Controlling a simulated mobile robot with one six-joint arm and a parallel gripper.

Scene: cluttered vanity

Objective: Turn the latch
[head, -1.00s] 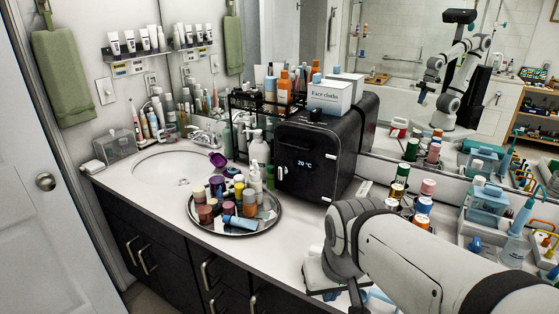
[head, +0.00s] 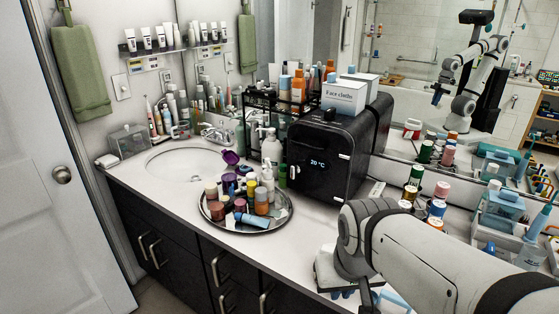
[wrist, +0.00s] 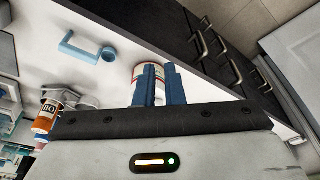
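A black box-shaped appliance (head: 322,160) with a "20 °C" display stands on the counter in the head view. A small white latch-like piece (head: 295,172) sits at the left of its front, and its door looks closed. I cannot tell for sure that this piece is the latch. My gripper is mostly hidden behind my arm in the head view, low and in front of the appliance, apart from it.
A round tray (head: 283,217) crowded with bottles and jars stands left of the appliance. A face-cloth box (head: 345,95) sits on top of it. Bottles (head: 413,187) stand to its right. The counter (head: 312,232) between tray and my arm is clear. A mirror is behind.

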